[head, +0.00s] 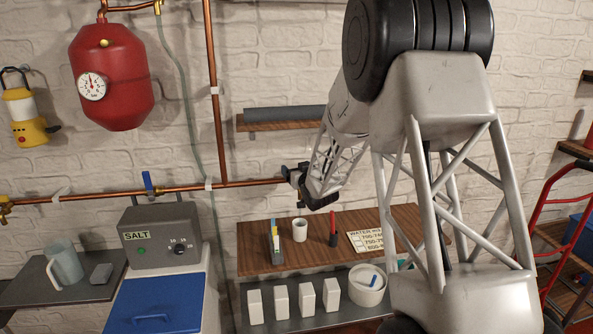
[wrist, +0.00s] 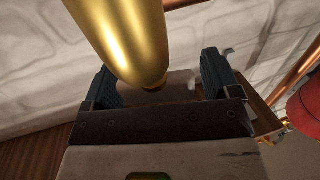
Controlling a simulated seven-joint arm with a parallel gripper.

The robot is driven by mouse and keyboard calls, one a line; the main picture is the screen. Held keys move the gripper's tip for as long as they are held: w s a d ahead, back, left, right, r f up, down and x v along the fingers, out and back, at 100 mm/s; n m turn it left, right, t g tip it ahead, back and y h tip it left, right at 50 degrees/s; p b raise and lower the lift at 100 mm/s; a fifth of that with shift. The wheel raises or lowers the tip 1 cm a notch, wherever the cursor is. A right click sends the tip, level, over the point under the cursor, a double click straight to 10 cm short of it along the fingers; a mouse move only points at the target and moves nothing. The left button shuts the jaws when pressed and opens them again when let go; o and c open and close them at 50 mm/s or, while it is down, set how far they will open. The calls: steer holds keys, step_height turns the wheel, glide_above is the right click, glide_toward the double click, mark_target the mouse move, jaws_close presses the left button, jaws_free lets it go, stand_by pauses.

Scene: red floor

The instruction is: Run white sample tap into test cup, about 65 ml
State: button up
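My gripper (head: 296,174) is at the right end of the horizontal copper pipe, where the sample tap would be; the arm and gripper hide that spot in the head view. In the wrist view my gripper (wrist: 162,84) has its two dark pads wide apart. A rounded brass-coloured body (wrist: 128,35) fills the upper middle, in front of the gap between the pads. A pale shape lies behind it; I cannot tell whether it is the white tap handle. A small white cup (head: 300,231) stands upright on the wooden shelf (head: 257,233), below the gripper.
A holder with coloured strips (head: 275,246), a red-and-black pen-like item (head: 333,230) and a written card (head: 369,240) are on the same shelf. White boxes (head: 281,300) and a white tub (head: 367,287) stand below. A blue-handled valve (head: 148,183) is on the pipe to the left.

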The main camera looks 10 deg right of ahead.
steer(key=c, duration=0.9)
steer(key=shift+o, duration=0.2)
steer(key=shift+m+h, duration=0.3)
steer(key=shift+h, duration=0.1)
steer(key=shift+d+m+h, duration=0.1)
steer(key=shift+m+h, duration=0.5)
steer(key=shift+h, duration=0.4)
steer(key=shift+d+m+h, duration=0.1)
steer(key=shift+m+h, duration=0.4)
steer(key=shift+h, duration=0.3)
steer(key=o, duration=0.9)
steer(key=shift+s, duration=0.15)
steer(key=shift+s, duration=3.75)
